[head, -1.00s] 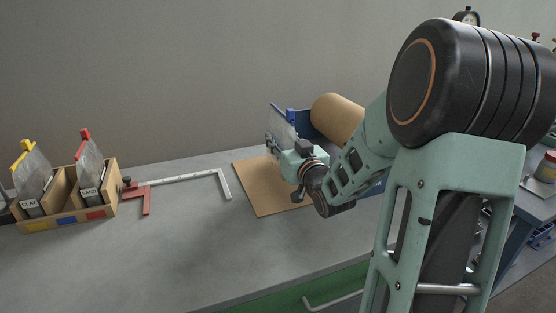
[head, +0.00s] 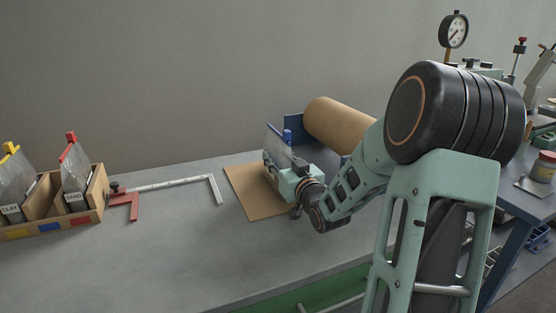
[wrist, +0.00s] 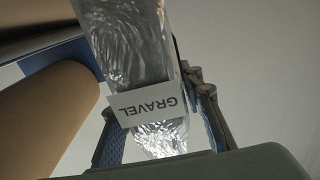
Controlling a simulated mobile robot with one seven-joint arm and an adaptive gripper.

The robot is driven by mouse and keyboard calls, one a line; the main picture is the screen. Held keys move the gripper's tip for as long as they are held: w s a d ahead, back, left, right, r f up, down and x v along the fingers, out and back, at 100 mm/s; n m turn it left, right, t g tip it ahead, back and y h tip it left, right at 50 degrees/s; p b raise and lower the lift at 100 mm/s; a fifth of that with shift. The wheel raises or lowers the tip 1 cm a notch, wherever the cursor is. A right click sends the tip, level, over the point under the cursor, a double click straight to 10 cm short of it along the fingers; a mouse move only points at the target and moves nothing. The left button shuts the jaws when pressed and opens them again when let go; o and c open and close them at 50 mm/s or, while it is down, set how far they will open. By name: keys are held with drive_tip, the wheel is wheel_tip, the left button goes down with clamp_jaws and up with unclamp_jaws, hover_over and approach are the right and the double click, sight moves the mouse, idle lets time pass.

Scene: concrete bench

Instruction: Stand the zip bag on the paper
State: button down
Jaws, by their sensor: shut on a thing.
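A clear zip bag (head: 273,143) with a blue clip (head: 287,136) is held over the right part of the brown paper sheet (head: 247,194). The wrist view shows the bag (wrist: 135,50) with grey shiny contents and a white label reading GRAVEL, upside down in that picture. My gripper (head: 280,172) is shut on the bag, with one finger on each side of it in the wrist view (wrist: 158,125). The bag looks roughly upright. Its bottom is hidden behind my gripper in the head view, so I cannot tell whether it touches the paper.
A wooden rack (head: 60,224) holds bags marked CLAY (head: 14,185) and SAND (head: 74,172). The front bench is clear.

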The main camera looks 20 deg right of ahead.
drive_tip(key=shift+f, duration=0.1)
drive_tip(key=c, duration=1.3)
unclamp_jaws()
drive_tip(key=shift+s+r, duration=0.2)
drive_tip(key=shift+s, duration=0.05)
drive_tip(key=s+p, duration=0.2)
drive_tip(key=s, duration=0.9)
drive_tip(key=shift+s, duration=0.3)
